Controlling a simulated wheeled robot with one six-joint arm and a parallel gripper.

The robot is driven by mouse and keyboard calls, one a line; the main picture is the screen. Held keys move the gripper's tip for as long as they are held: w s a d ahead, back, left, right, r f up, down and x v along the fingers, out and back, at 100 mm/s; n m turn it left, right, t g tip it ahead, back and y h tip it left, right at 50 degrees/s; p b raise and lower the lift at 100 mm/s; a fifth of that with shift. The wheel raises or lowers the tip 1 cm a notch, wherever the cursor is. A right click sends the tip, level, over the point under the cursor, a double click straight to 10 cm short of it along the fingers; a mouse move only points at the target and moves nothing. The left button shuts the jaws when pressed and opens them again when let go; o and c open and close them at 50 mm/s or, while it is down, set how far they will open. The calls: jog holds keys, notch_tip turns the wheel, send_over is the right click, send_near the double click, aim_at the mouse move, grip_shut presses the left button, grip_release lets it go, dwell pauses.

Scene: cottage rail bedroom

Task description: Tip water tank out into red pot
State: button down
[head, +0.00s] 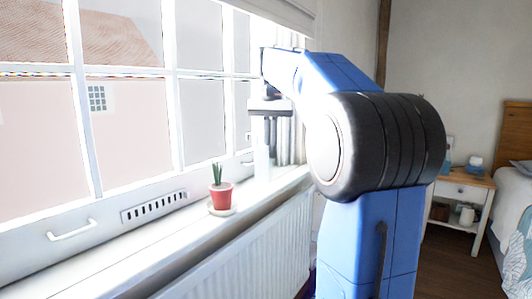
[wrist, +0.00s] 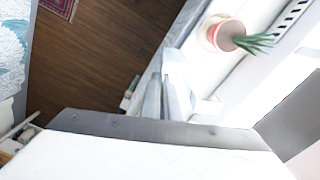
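The red pot (head: 221,196) stands upright on a pale saucer (head: 222,210) on the windowsill and holds a spiky green plant. In the wrist view the pot (wrist: 226,36) is at the upper right. My gripper (head: 268,138) hangs over the far end of the sill, beyond and right of the pot; in the wrist view its narrow grey fingers (wrist: 165,98) are near the middle. A whitish block (head: 263,160), perhaps the water tank, shows at the fingertips. It is washed out by glare, so I cannot tell whether the fingers grip it.
The window with its handle (head: 72,230) backs the sill (head: 262,193). A white radiator (head: 255,250) is below. A bedside table (head: 464,184) with small items stands by the bed (head: 517,205) at right. The sill between pot and gripper looks clear.

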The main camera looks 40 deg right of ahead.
jog(key=shift+s+d+r, duration=0.25)
jog(key=shift+s+r, duration=0.35)
jog(key=shift+s, duration=0.05)
jog(key=shift+s+d+r, duration=0.25)
jog(key=shift+s+r, duration=0.3)
jog(key=shift+s, duration=0.1)
